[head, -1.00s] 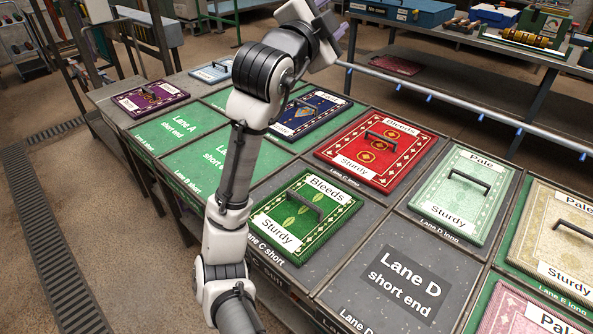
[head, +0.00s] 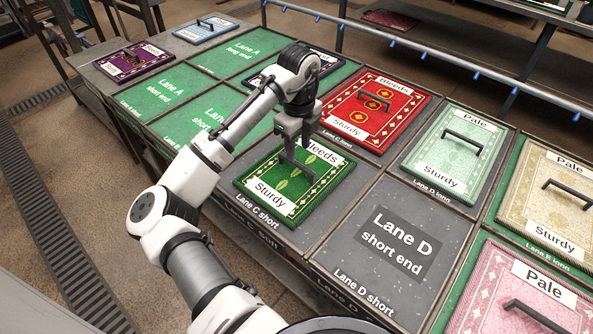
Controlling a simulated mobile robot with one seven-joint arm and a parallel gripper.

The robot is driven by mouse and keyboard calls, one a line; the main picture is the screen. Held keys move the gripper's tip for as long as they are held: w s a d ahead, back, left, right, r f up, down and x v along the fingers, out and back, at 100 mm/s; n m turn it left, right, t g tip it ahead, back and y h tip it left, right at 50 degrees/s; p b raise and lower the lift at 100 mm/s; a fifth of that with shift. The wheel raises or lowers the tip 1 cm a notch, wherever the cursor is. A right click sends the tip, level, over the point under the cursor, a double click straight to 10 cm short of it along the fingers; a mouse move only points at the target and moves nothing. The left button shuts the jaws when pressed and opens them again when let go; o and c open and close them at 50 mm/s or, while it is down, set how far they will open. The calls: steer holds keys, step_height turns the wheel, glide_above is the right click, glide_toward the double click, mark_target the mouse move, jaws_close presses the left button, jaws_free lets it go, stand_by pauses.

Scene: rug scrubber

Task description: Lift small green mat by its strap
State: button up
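The small green mat (head: 262,178) lies on the Lane C short spot, with a leaf pattern and the labels "Bleeds" and "Sturdy". Its dark grey strap (head: 303,172) stands up from the middle of the mat and is partly hidden by my gripper. My gripper (head: 296,148) points down over the mat, with its fingers at or just above the strap. I cannot tell whether the fingers are around the strap, touching it or apart from it, nor how wide they are. The mat looks flat on the bench.
A larger red mat (head: 400,113) lies behind, and a pale green mat (head: 452,151) lies to the right. The Lane D short end spot (head: 366,260) is bare, as are the green Lane A and B short spots to the left. A rail (head: 455,65) runs along the back.

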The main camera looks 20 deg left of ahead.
mark_target(297, 162)
steer(key=shift+a+f+p, duration=0.15)
steer(key=shift+f+p, duration=0.4)
steer(key=shift+f, duration=1.15)
steer(key=shift+a+f+p, duration=0.1)
steer(key=shift+f+p, duration=0.4)
steer(key=shift+f, duration=1.2)
jaws_close()
